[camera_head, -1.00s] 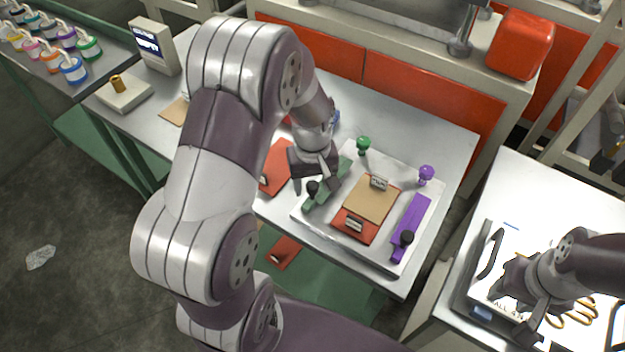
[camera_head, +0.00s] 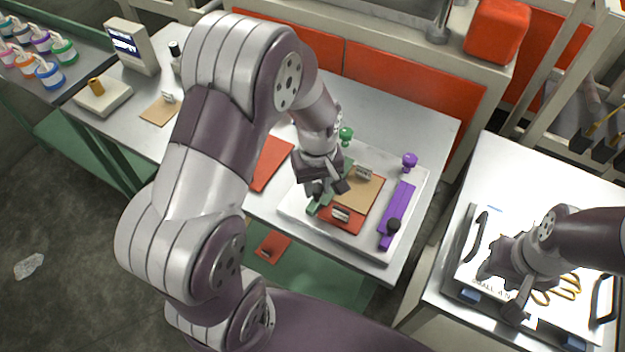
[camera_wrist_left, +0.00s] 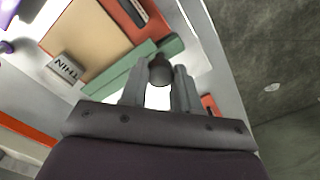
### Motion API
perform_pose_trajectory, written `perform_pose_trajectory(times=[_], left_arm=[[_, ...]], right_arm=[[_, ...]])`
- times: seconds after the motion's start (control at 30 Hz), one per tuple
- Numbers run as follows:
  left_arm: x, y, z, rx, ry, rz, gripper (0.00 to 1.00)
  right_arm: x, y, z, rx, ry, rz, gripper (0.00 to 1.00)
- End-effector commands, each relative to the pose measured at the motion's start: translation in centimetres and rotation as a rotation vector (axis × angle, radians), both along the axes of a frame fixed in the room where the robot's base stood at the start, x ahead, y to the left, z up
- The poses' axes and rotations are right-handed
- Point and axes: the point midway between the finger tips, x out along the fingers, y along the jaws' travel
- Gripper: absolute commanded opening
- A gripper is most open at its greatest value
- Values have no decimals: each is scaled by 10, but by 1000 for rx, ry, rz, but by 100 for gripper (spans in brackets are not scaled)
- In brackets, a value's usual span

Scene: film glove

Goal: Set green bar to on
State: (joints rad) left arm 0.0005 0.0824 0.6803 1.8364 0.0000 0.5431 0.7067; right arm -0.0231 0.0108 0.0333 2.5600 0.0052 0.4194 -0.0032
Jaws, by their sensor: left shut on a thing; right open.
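The green bar (camera_head: 316,207) lies along the left side of the white board (camera_head: 370,251), partly hidden under my left gripper in the head view. In the left wrist view the green bar (camera_wrist_left: 128,72) runs slantwise, with its black knob (camera_wrist_left: 160,72) between my fingers. My left gripper (camera_head: 328,190) is shut on this knob; its fingers show on both sides of it in the left wrist view (camera_wrist_left: 160,88). A green bulb-shaped piece (camera_head: 346,134) stands beyond the bar. My right gripper (camera_head: 500,285) is open over the right table.
The purple bar (camera_head: 398,208) has a black knob (camera_head: 393,225) at its near end and a purple bulb-shaped piece (camera_head: 409,160) beyond it. A tan plate (camera_head: 362,190) and a red plate (camera_head: 345,219) lie between the bars. A tray (camera_head: 462,295) is on the right table.

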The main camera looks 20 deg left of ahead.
Motion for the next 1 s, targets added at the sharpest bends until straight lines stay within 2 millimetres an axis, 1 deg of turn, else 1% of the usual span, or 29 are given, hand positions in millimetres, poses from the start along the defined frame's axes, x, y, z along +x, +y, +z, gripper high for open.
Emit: perform_pose_trajectory(times=[0.03, 0.07, 0.1, 0.13, 0.37, 0.47, 0.57, 0.7, 0.8, 0.9, 1.0], left_arm=[[1, 0, 0, 0, -1, 0, 0], [1, 0, 0, 0, -1, 0, 41], [1, 0, 0, 0, -1, 0, 54], [1, 0, 0, 0, -1, 0, 57], [0, 0, 0, 0, -1, 0, 57], [1, 0, 6, 0, -3, 0, 57], [2, 0, 25, -1, -7, 0, 57], [2, 0, 64, 0, -9, 0, 57], [2, 0, 90, 0, -8, 0, 57], [1, 0, 110, 0, -5, 0, 57], [1, 0, 122, 0, -4, 0, 57]], right_arm=[[0, 0, 0, 0, 0, 0, 43], [0, 0, 0, 0, 0, 0, 43], [0, 0, 0, 0, 0, 0, 43], [0, 0, 0, 0, 0, 0, 43], [0, 0, 0, 0, 0, 0, 43], [0, 0, 0, 0, 0, 0, 43], [0, 0, -1, 0, 0, 0, 43], [0, 0, -2, 0, 0, 0, 43], [0, 0, -3, 0, 0, 0, 43], [0, 0, -4, 0, 0, 0, 43], [0, 0, -4, 0, 0, 0, 43]])
